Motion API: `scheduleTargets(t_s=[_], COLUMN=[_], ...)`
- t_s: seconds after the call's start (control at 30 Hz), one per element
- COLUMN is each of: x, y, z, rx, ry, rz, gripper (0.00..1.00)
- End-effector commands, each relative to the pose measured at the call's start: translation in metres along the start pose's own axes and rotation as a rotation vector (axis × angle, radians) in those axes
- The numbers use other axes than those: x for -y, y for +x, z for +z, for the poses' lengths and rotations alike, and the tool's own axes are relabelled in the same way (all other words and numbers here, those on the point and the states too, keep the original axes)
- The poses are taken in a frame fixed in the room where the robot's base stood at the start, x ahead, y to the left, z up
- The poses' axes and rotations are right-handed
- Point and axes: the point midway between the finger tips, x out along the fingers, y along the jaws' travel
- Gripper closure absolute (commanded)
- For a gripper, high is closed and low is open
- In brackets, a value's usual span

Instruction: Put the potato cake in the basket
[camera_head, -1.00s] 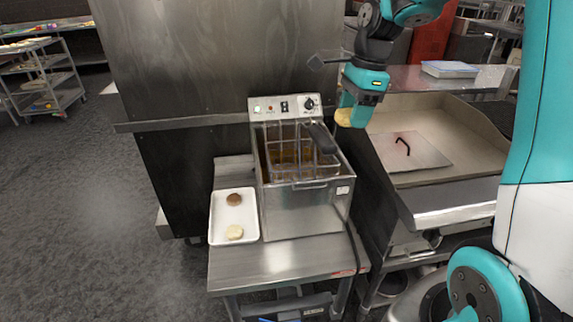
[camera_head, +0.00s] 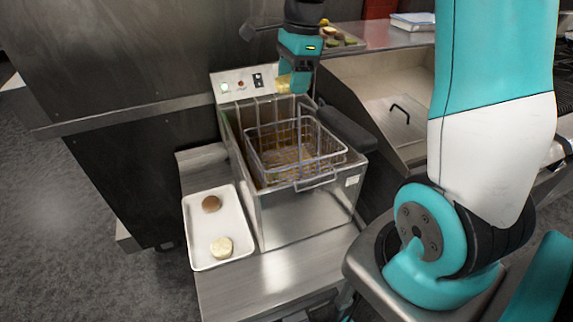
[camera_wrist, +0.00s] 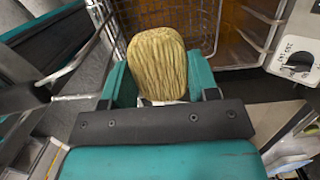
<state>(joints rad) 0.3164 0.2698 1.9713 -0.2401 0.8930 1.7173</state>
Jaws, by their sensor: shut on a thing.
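The potato cake (camera_wrist: 158,65) is a yellow-brown, ridged oval held between the fingers of my gripper (camera_wrist: 160,90) in the wrist view. In the head view my gripper (camera_head: 293,85) is above the back part of the fryer (camera_head: 305,220), with a bit of the yellow potato cake (camera_head: 286,85) showing below it. The wire basket (camera_head: 295,150) sits in the fryer, just in front of and below my gripper. In the wrist view the basket's mesh (camera_wrist: 185,20) lies beyond the potato cake. The cake appears above the basket's back edge, not inside it.
A white tray (camera_head: 196,235) left of the fryer holds a brown patty (camera_head: 211,204) and a pale round cake (camera_head: 221,247). A griddle (camera_head: 385,110) with a handled plate is further right.

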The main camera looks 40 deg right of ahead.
Motion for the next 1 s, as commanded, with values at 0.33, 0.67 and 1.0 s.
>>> scheduleTargets(t_s=[0.33, 0.67, 1.0], x=[-0.002, -0.001, -0.001], y=[0.08, 0.151, 0.191], z=[-0.016, -0.026, -0.031], rx=[0.001, 0.0, 0.0], ry=[0.008, 0.006, 0.004], rz=[0.009, 0.004, 0.003], gripper=[0.7, 0.7, 0.7])
